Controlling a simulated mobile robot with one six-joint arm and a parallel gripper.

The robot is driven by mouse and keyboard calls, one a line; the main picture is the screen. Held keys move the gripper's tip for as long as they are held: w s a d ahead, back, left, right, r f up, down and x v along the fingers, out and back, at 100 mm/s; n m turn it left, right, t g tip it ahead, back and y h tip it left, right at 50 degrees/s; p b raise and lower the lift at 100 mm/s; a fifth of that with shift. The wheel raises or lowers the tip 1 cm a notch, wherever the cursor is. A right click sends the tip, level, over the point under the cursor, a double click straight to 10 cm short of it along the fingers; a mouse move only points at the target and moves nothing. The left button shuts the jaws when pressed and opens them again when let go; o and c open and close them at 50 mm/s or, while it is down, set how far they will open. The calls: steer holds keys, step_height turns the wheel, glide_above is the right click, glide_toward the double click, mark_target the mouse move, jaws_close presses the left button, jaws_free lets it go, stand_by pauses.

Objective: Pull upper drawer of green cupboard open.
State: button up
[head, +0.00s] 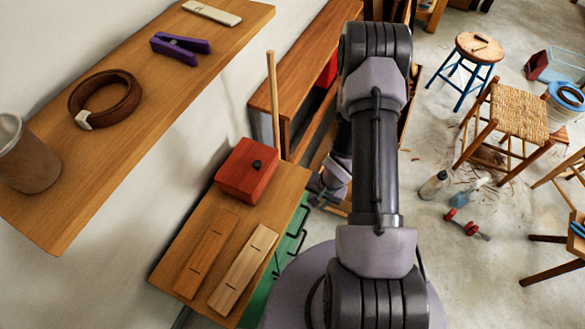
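The green cupboard (290,248) stands below the arm at lower centre, under a wooden top (225,215). Only a narrow strip of its green front shows, seen steeply from above, with dark handles (301,222) on it. I cannot tell for sure which handle belongs to the upper drawer, and no drawer is seen standing clearly out. My gripper (316,192) is small and partly hidden by my own arm. It is just beyond the far right corner of the wooden top, near the cupboard's front. Its fingers are too unclear to tell open from shut.
On the cupboard's top are a red box (247,170) and two wooden blocks (207,254). A wooden pole (273,105) stands behind. A wall shelf (110,140) overhangs on the left. A wooden bench (300,65) stands beyond. Stools and bottles stand on the floor at right.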

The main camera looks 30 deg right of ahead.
mark_target(304, 221)
steer(key=f+b, duration=0.2)
steer(key=f, duration=0.4)
steer(key=w+a+f+b, duration=0.1)
steer(key=f+b, duration=0.2)
steer(key=f, duration=0.3)
steer(key=a+f+b, duration=0.1)
steer(key=f+b, duration=0.2)
steer(key=f, duration=0.3)
steer(key=shift+w+a, duration=0.25)
steer(key=shift+w, duration=0.1)
steer(key=shift+c, duration=0.4)
jaws_close()
